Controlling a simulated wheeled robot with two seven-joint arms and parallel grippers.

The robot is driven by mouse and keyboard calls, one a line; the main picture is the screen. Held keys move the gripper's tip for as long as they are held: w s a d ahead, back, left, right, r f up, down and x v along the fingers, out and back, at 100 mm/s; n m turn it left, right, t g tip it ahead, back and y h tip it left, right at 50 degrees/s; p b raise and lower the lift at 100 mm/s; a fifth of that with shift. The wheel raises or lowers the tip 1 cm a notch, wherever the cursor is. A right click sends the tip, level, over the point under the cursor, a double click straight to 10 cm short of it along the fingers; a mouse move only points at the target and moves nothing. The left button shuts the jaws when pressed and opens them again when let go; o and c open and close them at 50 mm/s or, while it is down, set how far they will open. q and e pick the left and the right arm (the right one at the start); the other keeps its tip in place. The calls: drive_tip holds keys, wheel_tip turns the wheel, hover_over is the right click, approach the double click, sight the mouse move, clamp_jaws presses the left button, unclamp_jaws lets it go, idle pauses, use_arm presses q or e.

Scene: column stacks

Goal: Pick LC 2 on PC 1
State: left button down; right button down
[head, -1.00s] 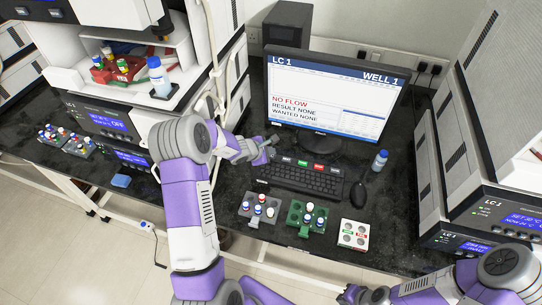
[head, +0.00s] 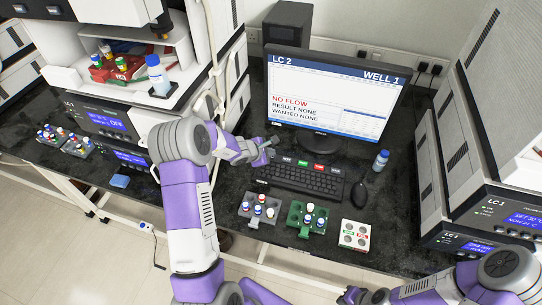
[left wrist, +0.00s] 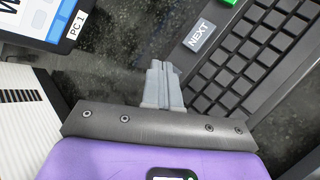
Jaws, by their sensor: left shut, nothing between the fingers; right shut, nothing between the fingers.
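The monitor (head: 330,95) stands at the back of the black bench and reads LC 2, WELL 1, NO FLOW, RESULT NONE, WANTED NONE. Its corner with the label PC 1 (left wrist: 76,24) shows in the left wrist view. The keyboard (head: 300,178) lies in front of it, with a NEXT key (left wrist: 200,38) at its upper left. My left gripper (head: 270,145) is shut and empty, just left of the keyboard's top row; its closed fingers (left wrist: 160,82) point near the NEXT key, apart from it in the picture. My right gripper (head: 348,296) is shut at the bottom edge.
A grey rack (head: 246,212), a green rack (head: 293,220) and a white rack (head: 354,235) stand along the front. A mouse (head: 359,192) and a bottle (head: 381,160) are right of the keyboard. Instruments flank both sides.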

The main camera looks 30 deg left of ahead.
use_arm(q)
drive_tip(key=shift+r, duration=0.1)
drive_tip(key=shift+r+p, duration=0.55)
drive_tip(key=shift+r, duration=0.15)
drive_tip(key=shift+r, duration=0.1)
drive_tip(key=shift+r+p, duration=1.95)
drive_tip(key=shift+r, duration=0.5)
